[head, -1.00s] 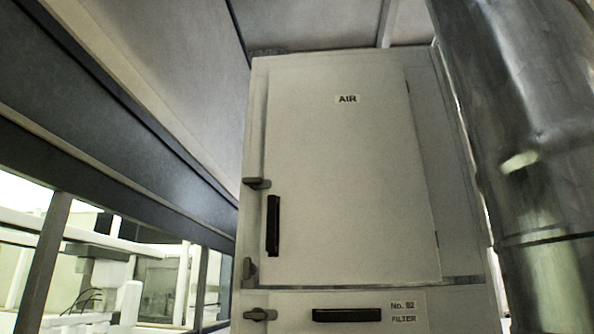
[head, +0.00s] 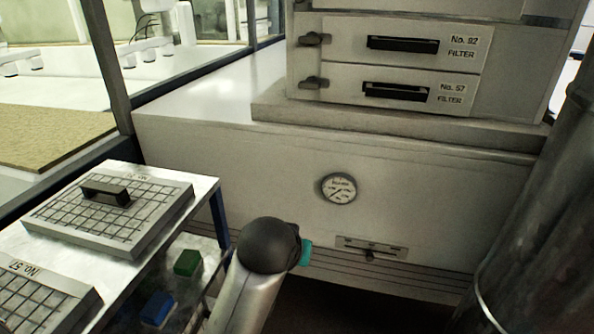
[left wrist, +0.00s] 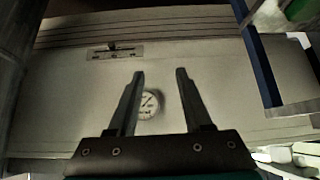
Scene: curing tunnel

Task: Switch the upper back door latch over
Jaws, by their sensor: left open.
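The door marked AIR and its latches are out of view now; the head view looks lower on the cabinet. My left gripper (left wrist: 160,72) is open and empty in the left wrist view. Its two fingers point toward the cabinet's lower front panel, with the round gauge (left wrist: 149,103) seen between them. I cannot tell how far the fingertips are from the panel. In the head view one of my arms, with a dark round joint, rises from the bottom in front of this panel; its fingers are hidden there. My right gripper is not in view.
Filter drawers No. 92 (head: 470,50) and No. 57 (head: 455,97) have latches (head: 315,39) at their left. The gauge (head: 338,188) and a slider plate (head: 371,249) are below. A bench (head: 205,190) with gridded filters stands left, a metal duct (head: 535,215) right.

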